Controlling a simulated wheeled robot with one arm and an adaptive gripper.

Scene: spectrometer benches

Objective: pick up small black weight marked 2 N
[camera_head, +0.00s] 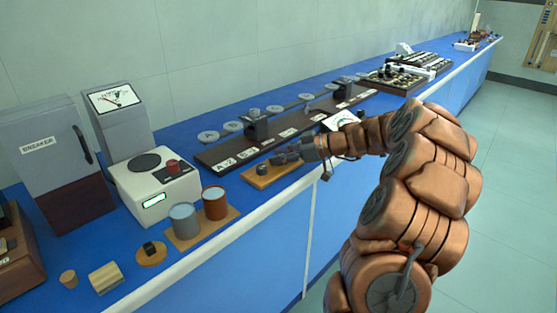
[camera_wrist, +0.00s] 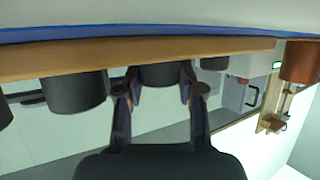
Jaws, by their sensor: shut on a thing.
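My gripper (camera_head: 292,155) reaches down to a wooden weight board (camera_head: 262,181) on the blue bench. In the wrist view, which looks upside down, the fingers of my gripper (camera_wrist: 160,91) close on both sides of a black cylindrical weight (camera_wrist: 160,75). This weight still appears against the wooden board (camera_wrist: 150,55). No marking on it can be read. Another black weight (camera_wrist: 75,93) stands beside it, and a further one (camera_wrist: 213,63) shows on the other side. In the head view one dark weight (camera_head: 262,169) shows at the board's left; the gripped one is hidden by my gripper.
Left of the board stand a white instrument (camera_head: 140,203), a grey cylinder (camera_head: 185,221) and a copper cylinder (camera_head: 215,203). A dark rail board (camera_head: 230,157) with labels lies behind. Small wooden pieces (camera_head: 105,277) sit near the front edge.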

